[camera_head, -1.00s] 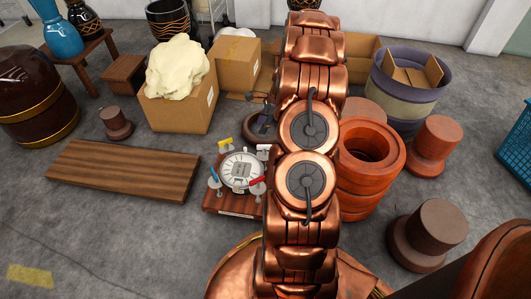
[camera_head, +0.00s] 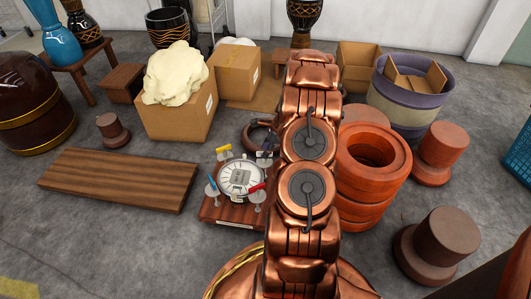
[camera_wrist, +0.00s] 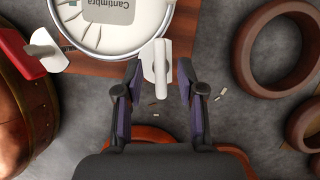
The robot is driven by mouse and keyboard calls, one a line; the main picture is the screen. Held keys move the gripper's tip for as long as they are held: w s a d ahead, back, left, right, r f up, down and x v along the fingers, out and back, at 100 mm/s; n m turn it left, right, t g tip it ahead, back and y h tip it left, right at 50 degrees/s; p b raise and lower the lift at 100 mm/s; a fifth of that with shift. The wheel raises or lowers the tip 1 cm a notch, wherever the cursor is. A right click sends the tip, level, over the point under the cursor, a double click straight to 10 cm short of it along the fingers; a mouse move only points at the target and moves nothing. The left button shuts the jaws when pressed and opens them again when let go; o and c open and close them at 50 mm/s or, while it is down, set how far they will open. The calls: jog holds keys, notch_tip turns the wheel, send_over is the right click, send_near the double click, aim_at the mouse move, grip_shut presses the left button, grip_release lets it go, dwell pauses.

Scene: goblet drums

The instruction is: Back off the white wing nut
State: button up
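A round white drum head with a metal rim (camera_head: 241,178) lies on a wooden board (camera_head: 228,211); its rim also shows in the wrist view (camera_wrist: 112,50). A yellow wing nut (camera_head: 224,152), a blue wing nut (camera_head: 212,187) and a red wing nut (camera_head: 257,188) stand around it. The white wing nut (camera_wrist: 160,60) is beside the rim in the wrist view. My gripper (camera_wrist: 159,72) is open, its fingertips on either side of the white wing nut with gaps showing. In the head view my arm partly hides this spot.
The red wing nut (camera_wrist: 20,50) is left of my gripper in the wrist view. A brown ring (camera_head: 254,134) lies behind the board. Stacked orange rings (camera_head: 372,190) stand right of my arm. A wooden plank (camera_head: 118,180) lies left, with bare floor between.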

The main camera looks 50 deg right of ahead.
jog(key=shift+w+a+f, duration=0.1)
jog(key=shift+f, duration=0.15)
jog(key=shift+c, duration=0.2)
grip_shut()
